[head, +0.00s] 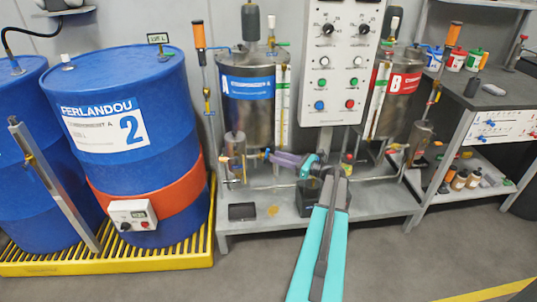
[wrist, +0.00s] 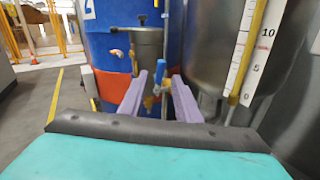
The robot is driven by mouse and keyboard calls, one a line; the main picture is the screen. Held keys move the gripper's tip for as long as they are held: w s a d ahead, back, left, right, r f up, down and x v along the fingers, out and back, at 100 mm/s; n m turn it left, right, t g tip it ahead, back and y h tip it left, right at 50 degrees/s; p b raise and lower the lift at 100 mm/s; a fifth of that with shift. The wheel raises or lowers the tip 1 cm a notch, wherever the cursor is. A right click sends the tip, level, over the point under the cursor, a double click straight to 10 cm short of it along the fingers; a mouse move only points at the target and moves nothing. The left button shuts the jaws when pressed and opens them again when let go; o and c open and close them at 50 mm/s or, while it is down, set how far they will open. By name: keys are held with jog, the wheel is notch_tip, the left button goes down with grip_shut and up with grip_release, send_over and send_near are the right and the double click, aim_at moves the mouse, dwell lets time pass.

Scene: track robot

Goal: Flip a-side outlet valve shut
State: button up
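The A tank (head: 249,105), steel with a blue label, stands at the back middle. In the wrist view a valve with a blue lever (wrist: 159,72) and a brass-coloured body (wrist: 149,101) shows ahead; the lever stands roughly upright. My gripper (wrist: 160,80) is open, with its two purple fingers on either side of the lever and a gap visible on both sides. In the head view my gripper (head: 272,156) points left at the pipework below the A tank, and the valve is partly hidden by the fingers.
A steel cylinder (wrist: 147,48) stands just behind the lever. A level scale (wrist: 246,45) is close on the right. The B tank (head: 395,105) and control panel (head: 340,70) are to the right; a blue drum (head: 125,95) is on the left. The bench (head: 300,208) lies below.

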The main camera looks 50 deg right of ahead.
aim_at(267, 154)
jog(key=shift+x, duration=3)
grip_shut()
